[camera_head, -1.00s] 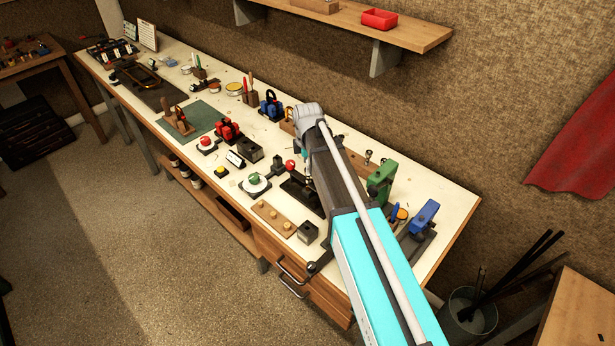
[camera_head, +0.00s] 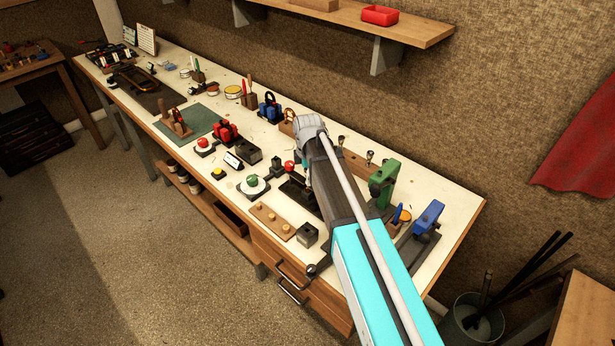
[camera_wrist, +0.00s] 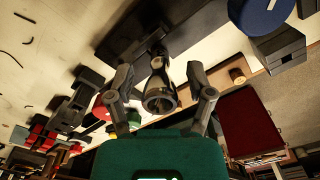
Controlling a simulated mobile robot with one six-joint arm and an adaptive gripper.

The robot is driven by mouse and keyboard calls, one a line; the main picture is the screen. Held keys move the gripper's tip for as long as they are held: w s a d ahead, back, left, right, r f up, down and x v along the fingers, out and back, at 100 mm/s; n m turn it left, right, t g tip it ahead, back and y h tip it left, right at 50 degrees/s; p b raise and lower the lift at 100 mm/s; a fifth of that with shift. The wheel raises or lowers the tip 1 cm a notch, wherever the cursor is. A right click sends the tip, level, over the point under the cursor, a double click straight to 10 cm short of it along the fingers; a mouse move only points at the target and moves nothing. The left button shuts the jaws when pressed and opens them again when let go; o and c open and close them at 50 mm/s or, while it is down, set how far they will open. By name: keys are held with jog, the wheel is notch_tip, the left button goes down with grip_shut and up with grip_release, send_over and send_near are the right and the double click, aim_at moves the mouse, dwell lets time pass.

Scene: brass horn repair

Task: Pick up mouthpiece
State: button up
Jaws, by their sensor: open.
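In the wrist view a silvery mouthpiece (camera_wrist: 158,92), its round cup rim facing the camera, lies between the two fingers of my gripper (camera_wrist: 160,77). Its narrow end reaches toward a dark fixture (camera_wrist: 150,35); I cannot tell how it is held there. The fingers are spread, with a visible gap on both sides of the mouthpiece. In the head view my arm hides the gripper and this mouthpiece. Other small silvery mouthpiece-like pieces (camera_head: 370,157) stand on a wooden strip behind my arm.
A green clamp-like tool (camera_head: 385,182) and a blue one (camera_head: 428,216) stand right of my arm. A wooden board with round pegs (camera_head: 272,221) and a small dark block (camera_head: 307,233) lie near the front edge. The bench (camera_head: 455,205) is crowded around my gripper.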

grip_shut()
dwell(0.4)
jog(key=shift+r, duration=0.15)
notch_tip(320, 180, up, 3)
jog(key=p, duration=0.3)
jog(key=s+d+r+p, duration=0.1)
jog(key=s+r+p, duration=0.8)
jog(key=s, duration=0.5)
jog(key=shift+d+r+p, duration=0.2)
jog(key=shift+r+p, duration=0.15)
jog(key=shift+p, duration=0.15)
